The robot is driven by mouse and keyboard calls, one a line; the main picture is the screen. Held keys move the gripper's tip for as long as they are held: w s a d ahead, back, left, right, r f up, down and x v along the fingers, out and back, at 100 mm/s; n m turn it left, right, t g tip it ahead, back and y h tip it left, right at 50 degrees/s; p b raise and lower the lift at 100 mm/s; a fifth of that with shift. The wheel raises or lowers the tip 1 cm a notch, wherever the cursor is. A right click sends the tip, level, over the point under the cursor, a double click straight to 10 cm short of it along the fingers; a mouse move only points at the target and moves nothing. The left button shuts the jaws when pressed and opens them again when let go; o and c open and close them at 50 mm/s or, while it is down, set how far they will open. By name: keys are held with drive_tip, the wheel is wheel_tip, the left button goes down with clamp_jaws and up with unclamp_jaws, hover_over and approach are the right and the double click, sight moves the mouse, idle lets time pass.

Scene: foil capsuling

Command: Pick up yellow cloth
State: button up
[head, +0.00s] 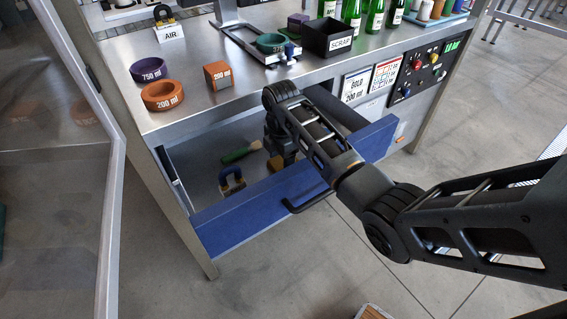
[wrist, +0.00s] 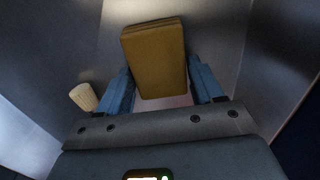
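The yellow cloth (wrist: 155,57) is a folded, block-like bundle in the middle of the wrist view. It lies slightly tilted between and beyond the blue fingers of my gripper (wrist: 160,75). The fingers are spread, one along each side of the cloth; whether they touch it is hard to tell. In the head view my gripper (head: 279,148) reaches down into the open drawer, partly hidden by my arm.
The drawer has a blue front (head: 240,213). Inside are a green-handled tool (head: 241,154) and a blue and yellow item (head: 231,184) left of my gripper. A tan cylindrical end (wrist: 84,97) shows at left in the wrist view. The steel worktop (head: 205,112) overhangs the drawer.

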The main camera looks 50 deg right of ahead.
sight(282, 161)
drive_tip(key=c, duration=0.6)
wheel_tip(282, 161, up, 18)
drive_tip(key=p, duration=0.4)
drive_tip(key=shift+w, duration=0.15)
idle(0.5)
drive_tip(key=o, duration=0.5)
drive_tip(key=c, duration=0.4)
